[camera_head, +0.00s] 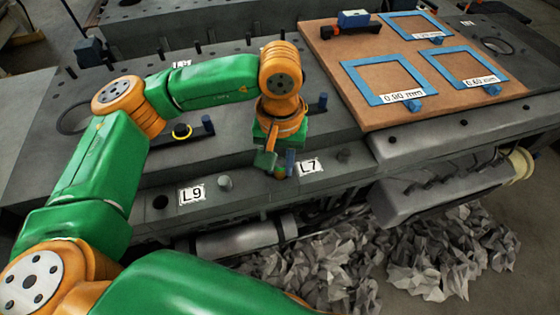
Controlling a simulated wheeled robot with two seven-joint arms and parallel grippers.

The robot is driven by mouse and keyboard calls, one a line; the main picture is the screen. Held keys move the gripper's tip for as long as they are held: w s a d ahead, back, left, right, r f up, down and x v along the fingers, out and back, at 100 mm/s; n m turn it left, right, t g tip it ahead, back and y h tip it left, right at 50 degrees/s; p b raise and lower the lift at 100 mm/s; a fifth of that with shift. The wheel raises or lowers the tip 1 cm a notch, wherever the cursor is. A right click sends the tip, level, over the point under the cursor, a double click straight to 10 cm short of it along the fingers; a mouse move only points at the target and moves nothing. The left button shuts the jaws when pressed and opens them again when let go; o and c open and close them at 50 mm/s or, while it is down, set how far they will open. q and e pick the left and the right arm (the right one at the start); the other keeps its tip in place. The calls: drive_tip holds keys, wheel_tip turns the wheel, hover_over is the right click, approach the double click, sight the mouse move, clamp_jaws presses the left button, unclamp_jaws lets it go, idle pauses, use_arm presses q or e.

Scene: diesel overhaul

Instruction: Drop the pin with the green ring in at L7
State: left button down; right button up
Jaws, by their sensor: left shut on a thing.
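My left gripper (278,162) reaches down to the front ledge of the engine block, just left of the L7 label (309,167). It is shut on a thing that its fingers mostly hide. I cannot make out a green ring or tell the held thing from the fingers. Any hole at L7 is hidden behind the gripper. My right gripper is out of view.
A grey peg (225,183) stands by the L9 label (191,194). A brown board (440,112) with blue frames lies back right. Crumpled grey sheets (400,255) lie below.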

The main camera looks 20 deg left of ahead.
use_arm(q)
drive_tip(key=shift+f+b, duration=0.3)
drive_tip(key=shift+f, duration=0.05)
drive_tip(key=shift+c, duration=0.9)
unclamp_jaws()
drive_tip(key=shift+r, duration=0.1)
drive_tip(key=shift+r+p, duration=2.35)
drive_tip(key=shift+r, duration=1.25)
drive_tip(key=shift+f, duration=0.1)
